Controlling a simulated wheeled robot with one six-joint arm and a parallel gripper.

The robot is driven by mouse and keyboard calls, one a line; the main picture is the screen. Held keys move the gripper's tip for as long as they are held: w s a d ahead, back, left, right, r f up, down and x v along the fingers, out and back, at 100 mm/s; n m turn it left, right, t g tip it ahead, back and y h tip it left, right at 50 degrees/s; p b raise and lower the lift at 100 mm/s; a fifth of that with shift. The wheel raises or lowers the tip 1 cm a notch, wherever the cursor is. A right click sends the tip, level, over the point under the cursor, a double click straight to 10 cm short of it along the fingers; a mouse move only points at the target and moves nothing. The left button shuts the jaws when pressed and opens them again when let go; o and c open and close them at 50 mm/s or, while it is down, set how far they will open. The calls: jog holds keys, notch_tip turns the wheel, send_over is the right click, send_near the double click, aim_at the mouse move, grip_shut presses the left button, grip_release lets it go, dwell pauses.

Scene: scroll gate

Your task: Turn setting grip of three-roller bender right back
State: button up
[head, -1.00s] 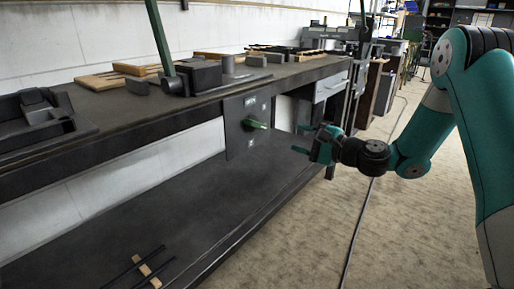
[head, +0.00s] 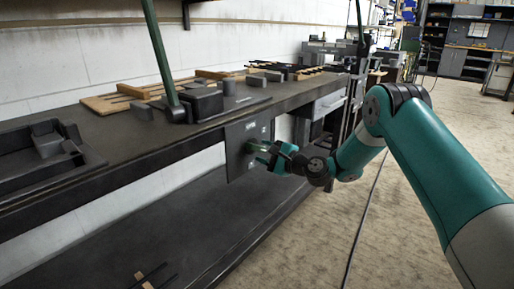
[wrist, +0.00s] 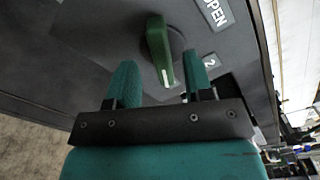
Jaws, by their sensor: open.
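The setting grip is a green handle (wrist: 159,50) on a round dark hub, mounted on a dark panel (head: 237,151) under the bench top. In the wrist view it lies between the two teal fingers of my gripper (wrist: 160,82), nearer the right finger, with a gap to the left one. Contact with the right finger cannot be told. My gripper (head: 268,155) is open at the panel in the head view, and its fingers partly hide the grip there. The panel carries an "OPEN" label (wrist: 215,12) and a "2" label (wrist: 211,61).
The bench top (head: 110,125) above the panel holds a dark block with a green lever (head: 160,50), wooden pieces and a dark tray (head: 45,150). A lower shelf (head: 170,225) runs below.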

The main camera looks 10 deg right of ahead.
aim_at(257, 149)
jog(key=shift+x, duration=1.85)
grip_shut()
